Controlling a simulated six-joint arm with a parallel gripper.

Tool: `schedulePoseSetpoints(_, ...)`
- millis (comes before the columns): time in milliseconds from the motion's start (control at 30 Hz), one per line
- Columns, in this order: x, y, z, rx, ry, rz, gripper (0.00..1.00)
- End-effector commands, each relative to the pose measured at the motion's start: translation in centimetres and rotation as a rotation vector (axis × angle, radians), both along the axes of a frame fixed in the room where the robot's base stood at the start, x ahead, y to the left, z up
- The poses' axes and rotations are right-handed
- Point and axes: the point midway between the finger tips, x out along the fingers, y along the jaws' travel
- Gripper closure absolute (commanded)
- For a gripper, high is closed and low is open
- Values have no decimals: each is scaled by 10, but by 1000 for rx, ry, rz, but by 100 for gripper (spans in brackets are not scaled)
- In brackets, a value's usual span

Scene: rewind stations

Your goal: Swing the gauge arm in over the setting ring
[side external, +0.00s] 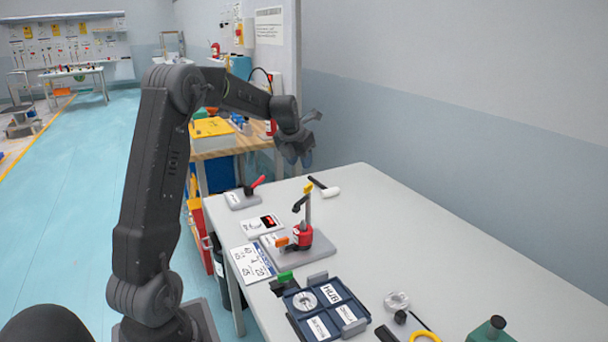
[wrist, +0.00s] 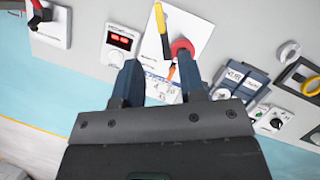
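The gauge stand has a red round body (side external: 303,236) and an upright post with a yellow top (side external: 308,188). It stands on a grey plate (side external: 322,249) on the table. A short dark arm (side external: 299,204) sticks out to the left from the post; I take it for the gauge arm. An orange piece (side external: 283,242) sits low beside the red body. In the wrist view the yellow and black part (wrist: 161,32) stands beyond my fingers, near the red body (wrist: 182,47). I cannot tell which part is the setting ring. My gripper (side external: 299,158) is open, empty and above the table, apart from the stand.
A blue tray (side external: 325,310) holds a ring and labelled compartments. A clear ring (side external: 397,300) lies to its right. The table's right side is largely clear.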

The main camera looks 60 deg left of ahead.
Motion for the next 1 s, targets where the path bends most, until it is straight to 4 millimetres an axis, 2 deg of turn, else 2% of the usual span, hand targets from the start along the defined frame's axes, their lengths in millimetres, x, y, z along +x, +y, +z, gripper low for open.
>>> schedulePoseSetpoints(33,-3,-2,9,2,-2,0,63)
schedulePoseSetpoints(200,-9,-5,26,0,-1,1,63)
schedulePoseSetpoints(567,-11,-7,31,-1,1,1,63)
schedulePoseSetpoints(767,-13,-1,27,1,29,-65,81)
schedulePoseSetpoints(967,-24,24,11,-9,131,-401,100)
schedulePoseSetpoints(1000,-27,29,8,-13,147,-489,100)
